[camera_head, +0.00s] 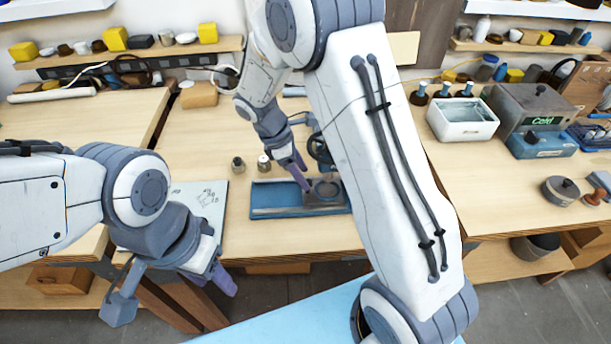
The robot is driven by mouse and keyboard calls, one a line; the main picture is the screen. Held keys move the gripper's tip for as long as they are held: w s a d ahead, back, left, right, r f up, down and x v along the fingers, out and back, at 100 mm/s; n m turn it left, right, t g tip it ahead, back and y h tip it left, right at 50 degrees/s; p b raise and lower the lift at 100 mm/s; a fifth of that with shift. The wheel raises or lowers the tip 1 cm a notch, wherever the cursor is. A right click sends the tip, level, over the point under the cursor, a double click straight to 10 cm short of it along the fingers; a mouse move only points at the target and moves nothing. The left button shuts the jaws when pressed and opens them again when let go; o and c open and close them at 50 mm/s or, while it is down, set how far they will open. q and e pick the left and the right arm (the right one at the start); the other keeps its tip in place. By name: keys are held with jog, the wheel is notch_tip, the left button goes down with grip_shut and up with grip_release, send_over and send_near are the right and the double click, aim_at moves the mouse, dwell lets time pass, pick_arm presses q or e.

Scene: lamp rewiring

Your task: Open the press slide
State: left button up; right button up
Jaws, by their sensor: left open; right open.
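The press is a blue base (275,212) on the middle workbench, with a grey slide block (325,190) at its right part and a dark round wheel (320,149) behind. My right gripper (303,172) reaches down over the press from behind. One purple finger is close to the left side of the slide block; whether it touches, I cannot tell. It holds nothing that I can see. My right forearm hides the right end of the press. My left gripper (172,298) is open and empty, in front of the bench edge at the lower left.
Two small pots (251,165) stand behind the press. A sheet with a drawing (205,200) lies to its left. A white tray (463,122) and a grey box marked "Cold" (535,108) stand on the right bench. Bare wood lies in front of the press.

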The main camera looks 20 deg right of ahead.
aim_at(323, 187)
jog(key=shift+x, duration=1.25)
grip_shut()
dwell(0.5)
